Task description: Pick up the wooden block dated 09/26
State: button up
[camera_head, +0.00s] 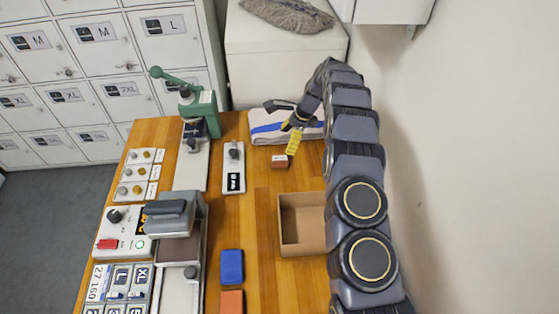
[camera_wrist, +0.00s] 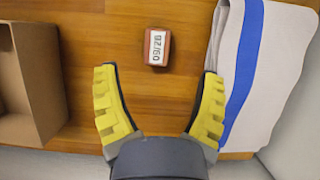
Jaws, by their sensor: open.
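A small reddish-brown wooden block (camera_head: 280,161) lies on the wooden table, between the folded cloth and the cardboard box. In the wrist view the block (camera_wrist: 157,47) shows a white label whose digits appear upside down and read as 09/26. My gripper (camera_head: 293,143) is above the table near the block, with its yellow fingers pointing down. In the wrist view my gripper (camera_wrist: 158,72) is open and empty. The block lies just beyond the fingertips, roughly centred between them and apart from both.
An open cardboard box (camera_head: 302,251) stands nearer me; its wall (camera_wrist: 40,65) shows left in the wrist view. A folded cloth with a blue stripe (camera_head: 265,127) lies beyond the block. A labelled device (camera_head: 233,160), a green press (camera_head: 206,112), and blue (camera_head: 232,266) and orange (camera_head: 232,301) pieces stand left.

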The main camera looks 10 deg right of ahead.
aim_at(280, 158)
jog(key=x, duration=0.8)
jog(key=shift+s+d+f, duration=0.15)
jog(key=shift+s+d, duration=0.05)
jog(key=shift+d, duration=0.2)
jog(key=c, duration=1.1)
